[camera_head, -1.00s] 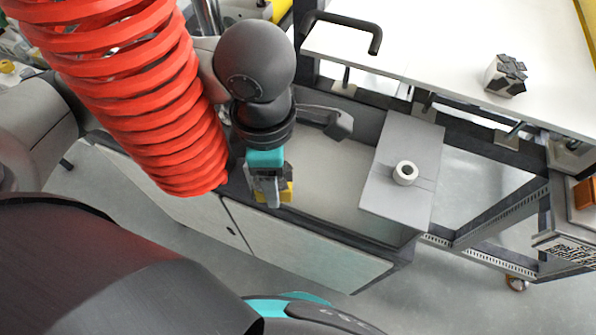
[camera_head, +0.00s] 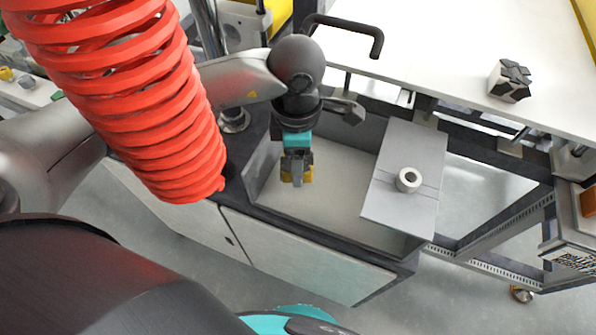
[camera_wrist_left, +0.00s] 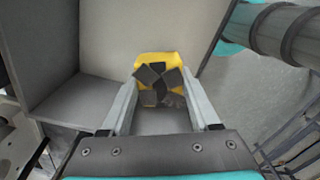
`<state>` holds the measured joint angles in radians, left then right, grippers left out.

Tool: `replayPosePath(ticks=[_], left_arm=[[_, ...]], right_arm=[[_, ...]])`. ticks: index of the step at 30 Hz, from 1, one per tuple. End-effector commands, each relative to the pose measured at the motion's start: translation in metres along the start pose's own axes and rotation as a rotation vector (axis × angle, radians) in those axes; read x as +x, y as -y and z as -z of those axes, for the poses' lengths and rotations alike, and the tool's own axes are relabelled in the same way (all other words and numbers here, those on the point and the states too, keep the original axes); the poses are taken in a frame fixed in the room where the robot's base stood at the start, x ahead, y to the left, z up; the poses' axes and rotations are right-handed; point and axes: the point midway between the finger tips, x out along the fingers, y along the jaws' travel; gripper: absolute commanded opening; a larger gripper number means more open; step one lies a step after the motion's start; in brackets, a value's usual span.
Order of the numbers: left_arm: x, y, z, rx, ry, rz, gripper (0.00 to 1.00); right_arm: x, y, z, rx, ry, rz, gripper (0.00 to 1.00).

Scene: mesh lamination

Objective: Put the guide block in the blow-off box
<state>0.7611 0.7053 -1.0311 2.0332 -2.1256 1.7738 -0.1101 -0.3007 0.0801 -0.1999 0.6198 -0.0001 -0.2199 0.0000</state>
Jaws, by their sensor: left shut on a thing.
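The guide block is yellow with dark, faceted patches on one face. In the head view the guide block (camera_head: 308,175) shows partly behind the fingers of my left gripper (camera_head: 297,174). In the left wrist view the block (camera_wrist_left: 157,59) sits between the two fingertips of the left gripper (camera_wrist_left: 160,92), which is shut on it. The blow-off box (camera_head: 338,196) is a grey open-topped bin. My left gripper hangs over its left part, pointing down. How far the block is above the floor of the box is hard to tell. My right gripper is not in view.
A grey plate with a white ring (camera_head: 408,180) covers the box's right end. A white table (camera_head: 440,55) behind it has a black handle (camera_head: 372,38) and a white block with dark patches (camera_head: 509,80). A red coiled hose (camera_head: 150,120) hangs at the left.

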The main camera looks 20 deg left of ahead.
Motion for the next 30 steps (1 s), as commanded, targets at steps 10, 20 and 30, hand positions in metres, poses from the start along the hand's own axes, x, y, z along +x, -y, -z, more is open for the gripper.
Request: replayPosePath(ticks=[10,20,30], left_arm=[[0.045,-0.003,-0.001,0.000,0.000,0.002,0.00],[0.048,-0.003,-0.001,0.001,0.000,0.000,0.00],[0.048,-0.003,-0.001,0.000,-0.001,0.001,0.92]], right_arm=[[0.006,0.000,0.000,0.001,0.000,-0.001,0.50],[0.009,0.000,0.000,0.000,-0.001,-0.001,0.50],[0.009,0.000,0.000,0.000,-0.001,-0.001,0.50]])
